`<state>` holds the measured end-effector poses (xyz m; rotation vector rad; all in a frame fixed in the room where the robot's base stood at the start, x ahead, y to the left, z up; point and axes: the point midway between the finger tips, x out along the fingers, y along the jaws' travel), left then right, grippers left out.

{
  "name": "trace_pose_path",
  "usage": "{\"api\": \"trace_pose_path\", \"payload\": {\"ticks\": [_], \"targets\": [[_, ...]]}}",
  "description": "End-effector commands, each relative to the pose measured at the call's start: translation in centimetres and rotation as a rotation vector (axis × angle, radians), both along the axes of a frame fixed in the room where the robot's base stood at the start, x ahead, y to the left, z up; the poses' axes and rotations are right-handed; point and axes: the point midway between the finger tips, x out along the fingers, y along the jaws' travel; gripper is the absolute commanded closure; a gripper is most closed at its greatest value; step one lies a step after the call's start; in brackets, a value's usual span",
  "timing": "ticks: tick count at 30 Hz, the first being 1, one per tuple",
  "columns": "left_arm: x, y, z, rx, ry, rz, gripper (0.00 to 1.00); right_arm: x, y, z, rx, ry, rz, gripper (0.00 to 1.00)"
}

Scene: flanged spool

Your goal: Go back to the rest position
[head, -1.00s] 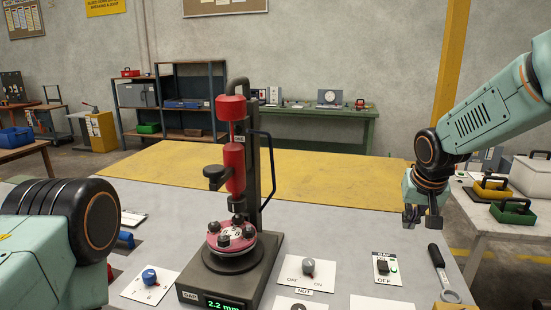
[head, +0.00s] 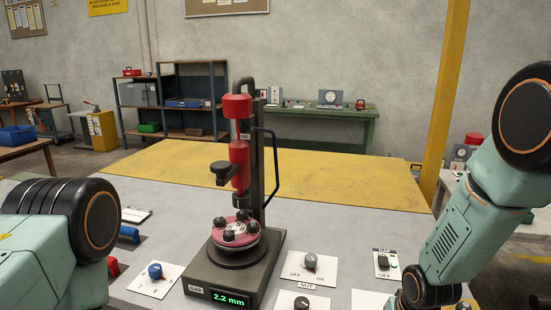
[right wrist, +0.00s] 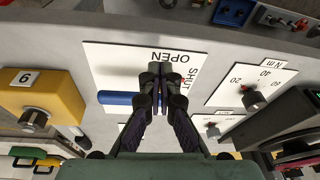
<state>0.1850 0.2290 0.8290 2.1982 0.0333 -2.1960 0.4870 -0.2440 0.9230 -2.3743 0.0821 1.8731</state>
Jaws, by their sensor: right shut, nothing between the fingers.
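My right arm (head: 470,215) comes down at the right of the head view, and its gripper is below the picture there. In the right wrist view my right gripper (right wrist: 163,80) is shut and empty, over a white plate (right wrist: 105,62) marked OPEN and SHUT. A blue bar (right wrist: 117,98) on that plate runs left from behind the fingers; I cannot tell whether they touch it. My left arm (head: 45,240) is at the left edge of the head view, its gripper out of view. The press stand (head: 215,280) reads 2.2 mm and holds a pink flanged disc (head: 235,230) under a red cylinder (head: 239,165).
Control plates stand on the grey bench (head: 330,225): a blue knob (head: 155,271), an OFF/ON dial (head: 310,261) and a GAP switch (head: 382,262). The right wrist view shows a yellow box (right wrist: 55,90) and a torque dial (right wrist: 252,95). The bench behind the stand is clear.

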Motion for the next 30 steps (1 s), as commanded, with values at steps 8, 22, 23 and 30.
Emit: {"api": "trace_pose_path", "payload": {"ticks": [8,22,23,30], "targets": [[0.0,0.0,0.0,0.000,0.000,0.000,0.60,-16.2,1.9,-8.4,0.013,0.135,0.041,1.00],[0.0,0.0,-2.8,0.000,0.001,0.000,0.60,-30.4,1.7,-12.1,-0.035,0.234,0.083,1.00],[0.0,0.0,-3.3,0.000,0.001,0.000,0.60,-30.4,1.7,-12.6,-0.035,0.234,0.083,1.00],[0.0,0.0,-7.7,0.000,0.000,0.000,0.60,-30.3,1.7,-17.0,-0.034,0.234,0.082,1.00]]}}
